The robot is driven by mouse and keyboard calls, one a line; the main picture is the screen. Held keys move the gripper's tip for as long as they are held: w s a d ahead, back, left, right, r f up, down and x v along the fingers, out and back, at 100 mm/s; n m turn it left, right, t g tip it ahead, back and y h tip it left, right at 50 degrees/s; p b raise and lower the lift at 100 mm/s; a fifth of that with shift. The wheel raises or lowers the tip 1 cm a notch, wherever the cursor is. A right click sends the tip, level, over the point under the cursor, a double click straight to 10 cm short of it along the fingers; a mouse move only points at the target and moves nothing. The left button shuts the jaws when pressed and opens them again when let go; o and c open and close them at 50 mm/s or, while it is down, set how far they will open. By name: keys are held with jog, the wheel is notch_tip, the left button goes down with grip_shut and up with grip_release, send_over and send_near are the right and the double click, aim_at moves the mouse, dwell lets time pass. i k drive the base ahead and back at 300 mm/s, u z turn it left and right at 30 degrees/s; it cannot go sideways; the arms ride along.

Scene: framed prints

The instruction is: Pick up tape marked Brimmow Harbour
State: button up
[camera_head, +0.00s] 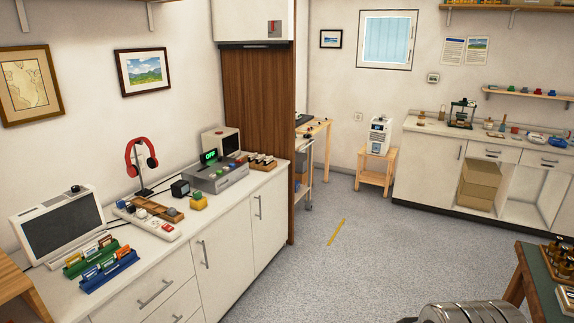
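Small coloured tapes stand in a green rack (90,259) and a blue rack (108,272) on the left counter, in front of a grey-screened device. Their labels are too small to read, so I cannot tell which tape is marked Brimmow Harbour. A grey player-like unit (215,177) with a lit green display sits farther back on the same counter. My gripper is not in view.
A green-topped table (545,275) stands at the right front.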

aim_at(259, 159)
jog(key=i, duration=2.9)
jog(key=z, duration=0.55)
jog(key=i, duration=1.25)
